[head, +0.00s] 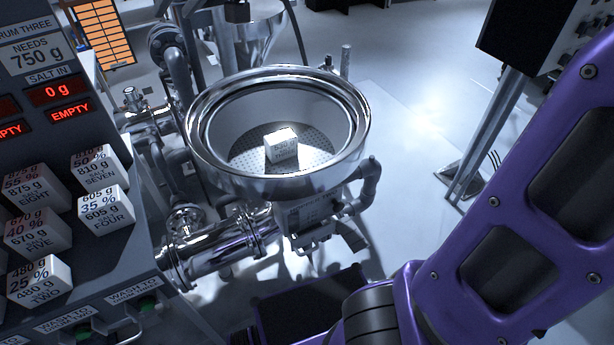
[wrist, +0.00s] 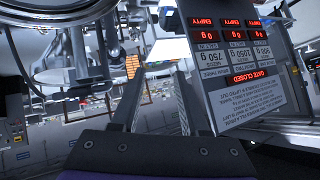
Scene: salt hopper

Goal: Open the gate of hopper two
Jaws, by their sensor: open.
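A steel hopper (head: 205,165) with a wide round rim stands in the middle of the head view. A white block (head: 281,147) lies on the perforated plate inside it. A sign panel (wrist: 245,100) with red displays, one reading GATE CLOSED, stands right of the fingers. My gripper does not show in the head view.
A dark panel (head: 22,88) at left shows 750 g needed, 0 g in and EMPTY. Several labelled white blocks (head: 104,208) rest on the sloped rack below it. Pipes (head: 215,255) run under the hopper.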

